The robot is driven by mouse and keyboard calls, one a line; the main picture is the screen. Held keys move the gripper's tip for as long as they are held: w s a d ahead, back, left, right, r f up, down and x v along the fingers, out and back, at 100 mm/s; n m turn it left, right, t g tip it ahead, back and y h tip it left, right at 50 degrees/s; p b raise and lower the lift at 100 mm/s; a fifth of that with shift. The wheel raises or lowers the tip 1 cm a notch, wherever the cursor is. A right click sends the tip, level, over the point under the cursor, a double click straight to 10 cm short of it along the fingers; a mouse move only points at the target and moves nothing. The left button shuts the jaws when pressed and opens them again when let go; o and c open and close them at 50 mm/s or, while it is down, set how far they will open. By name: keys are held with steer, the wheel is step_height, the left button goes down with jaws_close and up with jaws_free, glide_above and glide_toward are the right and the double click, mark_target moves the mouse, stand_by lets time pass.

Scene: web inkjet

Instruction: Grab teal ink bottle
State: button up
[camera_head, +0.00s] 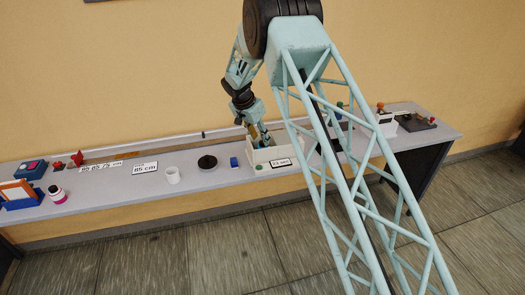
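My gripper (262,142) points down into a white open box (286,152) on the long bench. Its fingertips are small at this distance, and I cannot tell whether they are open, shut or holding something. I cannot clearly make out a teal ink bottle. The inside of the box is mostly hidden by its front wall and my gripper. A small green round spot (259,167) shows at the box's front left. A green-topped item (340,105) stands farther right, partly hidden behind my arm.
The grey bench (110,197) runs along the wall. Left of the box are a blue item (234,162), a black round object (207,163), a white cup (173,175) and a pink-and-white bottle (57,193). A dark device (417,122) sits at the right end.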

mark_target(262, 143)
stand_by(0.3)
steer(key=shift+x, duration=2.6)
steer(key=c, duration=0.6)
steer(key=shift+r, duration=0.1)
steer(key=shift+c, duration=0.2)
steer(key=shift+r, duration=4.9)
